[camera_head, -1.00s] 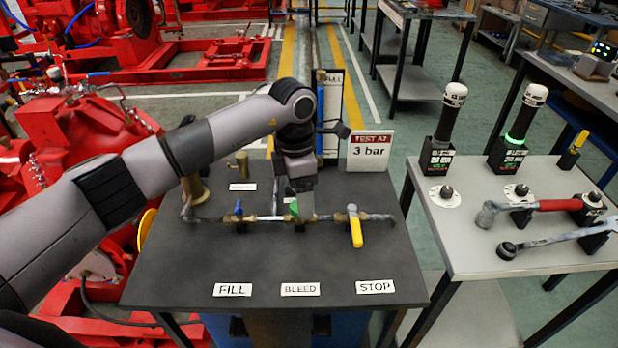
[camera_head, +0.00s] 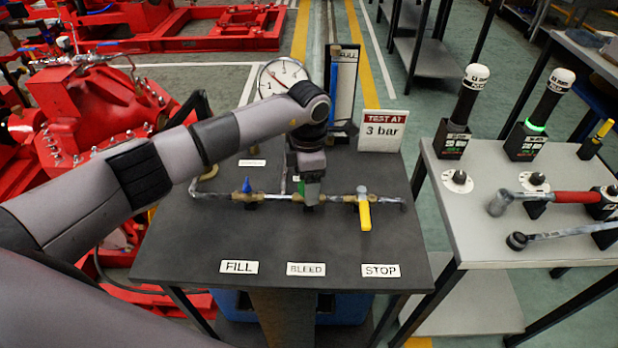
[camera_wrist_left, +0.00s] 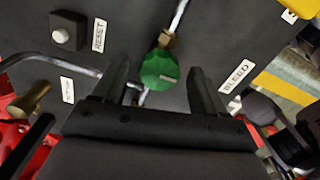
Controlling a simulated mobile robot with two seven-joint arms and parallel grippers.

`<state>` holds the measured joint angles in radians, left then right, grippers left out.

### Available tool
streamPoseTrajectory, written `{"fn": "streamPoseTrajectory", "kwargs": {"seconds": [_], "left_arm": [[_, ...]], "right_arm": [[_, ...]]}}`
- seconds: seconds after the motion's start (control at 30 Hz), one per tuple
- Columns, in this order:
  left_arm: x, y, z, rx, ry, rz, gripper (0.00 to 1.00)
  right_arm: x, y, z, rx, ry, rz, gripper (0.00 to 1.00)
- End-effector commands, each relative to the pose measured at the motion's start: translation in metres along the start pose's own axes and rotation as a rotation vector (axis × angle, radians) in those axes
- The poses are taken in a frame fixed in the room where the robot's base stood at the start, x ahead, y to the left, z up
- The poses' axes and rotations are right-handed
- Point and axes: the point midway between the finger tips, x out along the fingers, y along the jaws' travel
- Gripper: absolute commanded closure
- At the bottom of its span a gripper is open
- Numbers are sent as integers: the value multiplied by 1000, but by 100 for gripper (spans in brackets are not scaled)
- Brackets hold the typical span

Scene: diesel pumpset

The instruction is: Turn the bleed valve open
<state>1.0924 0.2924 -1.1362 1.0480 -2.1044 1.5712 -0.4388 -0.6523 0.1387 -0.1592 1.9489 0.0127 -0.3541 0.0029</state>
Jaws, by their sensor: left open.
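The bleed valve's green knob (camera_wrist_left: 160,69) shows in the left wrist view on its pipe, near the BLEED label (camera_wrist_left: 236,76). In the head view it is mostly hidden behind my left gripper (camera_head: 309,192). My left gripper (camera_wrist_left: 157,72) is open, its two fingers standing on either side of the knob with visible gaps. How deep the fingers reach around it I cannot tell. The blue valve handle (camera_head: 247,186) stands upright on the pipe left of my gripper. The yellow valve handle (camera_head: 365,215) hangs toward the front on the right. My right gripper is not in view.
Behind stand a round gauge (camera_head: 278,76) and a 3 bar sign (camera_head: 381,130). A grey side table (camera_head: 465,225) with tools stands to the right. A RESET button (camera_wrist_left: 62,36) shows in the wrist view.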

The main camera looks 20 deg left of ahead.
Motion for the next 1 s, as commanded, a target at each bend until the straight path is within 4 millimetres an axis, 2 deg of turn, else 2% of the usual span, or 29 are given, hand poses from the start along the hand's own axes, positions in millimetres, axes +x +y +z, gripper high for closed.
{"fn": "streamPoseTrajectory", "kwargs": {"seconds": [0.1,0.13,0.3,0.67,1.0], "left_arm": [[0,0,0,0,0,0,28],[0,0,0,0,0,0,31],[0,0,0,0,0,0,84],[-1,0,0,-42,-1,0,84],[-1,0,1,-268,-1,1,84]], "right_arm": [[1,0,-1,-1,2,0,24],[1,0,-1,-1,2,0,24],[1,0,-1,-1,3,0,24],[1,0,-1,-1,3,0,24],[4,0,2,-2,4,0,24]]}}
